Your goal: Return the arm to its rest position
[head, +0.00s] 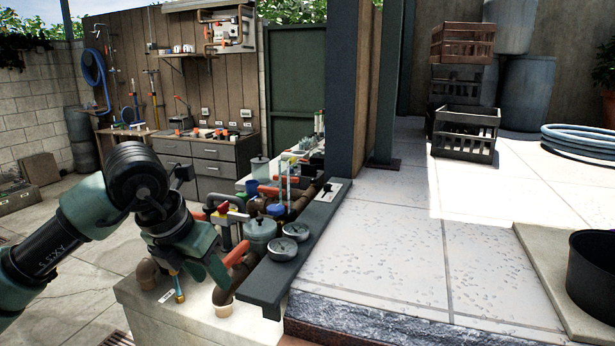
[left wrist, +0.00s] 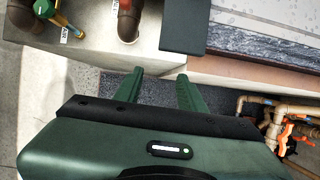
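My right arm and right gripper do not show in either view.
Brown pipe ends (head: 224,302), a grey-green canister (head: 259,233) and round gauges (head: 283,249) crowd close to the gripper. A dark ledge (head: 300,238) borders the tiled deck (head: 390,250). A black pot (head: 595,275) stands at right. Paved floor (head: 75,300) at left is clear.

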